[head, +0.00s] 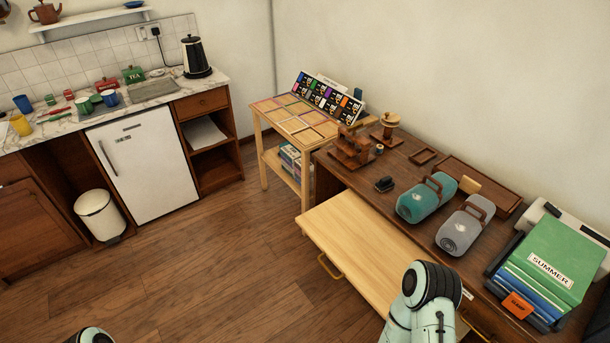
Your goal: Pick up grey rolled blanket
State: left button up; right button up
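Part of my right arm shows at the bottom, in front of the desk, and a small part of my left arm shows at the bottom left. Neither gripper is in view.
A pale wooden drawer front or panel (360,245) with brass handles juts out before the desk. A wooden tray (480,180) lies behind. Open floor (230,265) is at the left.

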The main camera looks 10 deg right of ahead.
aim_at(456, 234)
jog(key=z, duration=1.8)
jog(key=i+l+z, duration=0.1)
jog(key=l, duration=0.25)
